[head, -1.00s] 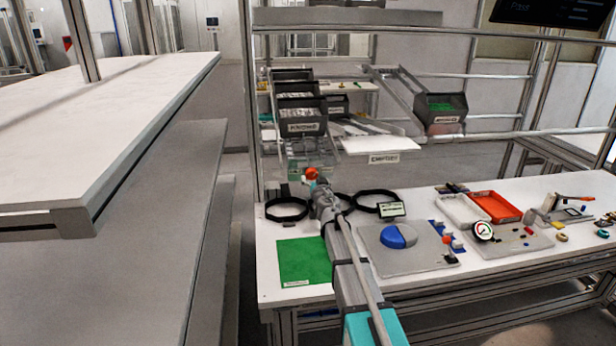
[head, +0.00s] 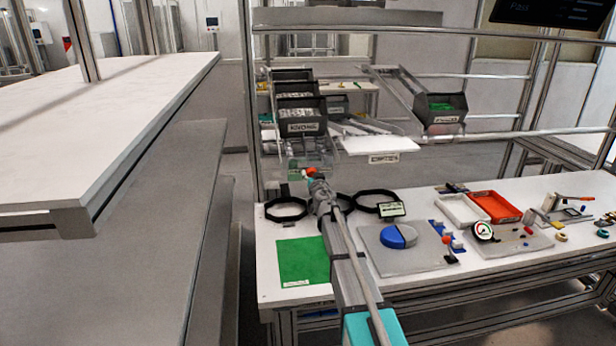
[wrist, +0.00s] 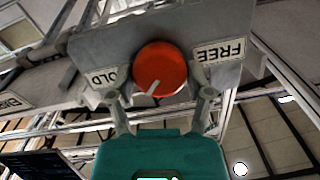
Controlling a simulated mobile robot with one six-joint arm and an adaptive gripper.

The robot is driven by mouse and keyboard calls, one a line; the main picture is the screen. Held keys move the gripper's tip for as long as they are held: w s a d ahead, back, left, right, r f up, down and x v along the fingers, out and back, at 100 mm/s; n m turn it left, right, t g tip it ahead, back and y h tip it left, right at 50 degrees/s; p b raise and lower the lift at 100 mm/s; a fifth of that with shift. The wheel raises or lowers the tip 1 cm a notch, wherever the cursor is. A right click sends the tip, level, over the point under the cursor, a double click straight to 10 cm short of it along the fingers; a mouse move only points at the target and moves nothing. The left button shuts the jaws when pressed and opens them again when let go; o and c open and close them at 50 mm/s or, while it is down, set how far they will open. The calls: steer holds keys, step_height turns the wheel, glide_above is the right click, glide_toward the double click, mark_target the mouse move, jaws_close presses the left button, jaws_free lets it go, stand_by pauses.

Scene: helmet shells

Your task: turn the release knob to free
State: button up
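The release knob (wrist: 160,68) is a round orange-red knob on a grey plate (wrist: 85,50) in the wrist view. Its white pointer line points down and slightly left, on the HOLD side. The FREE label (wrist: 219,52) is right of the knob and appears upside down. The HOLD label (wrist: 108,84) is at left, partly covered by a finger. My gripper (wrist: 158,84) has one finger on each side of the knob, with gaps visible, so it looks open. In the head view the knob (head: 311,171) is small at the arm's end, and the fingers are unclear.
Below the arm, the white bench holds a green mat (head: 303,262), black rings (head: 286,209) and a grey board (head: 425,258) with a blue and grey disc. A red tray (head: 495,206) is farther right. Grey bins (head: 302,117) are on the rack behind.

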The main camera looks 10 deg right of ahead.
steer(key=c, duration=0.4)
steer(key=shift+a, duration=0.35)
steer(key=shift+d, duration=0.15)
steer(key=shift+d, duration=0.1)
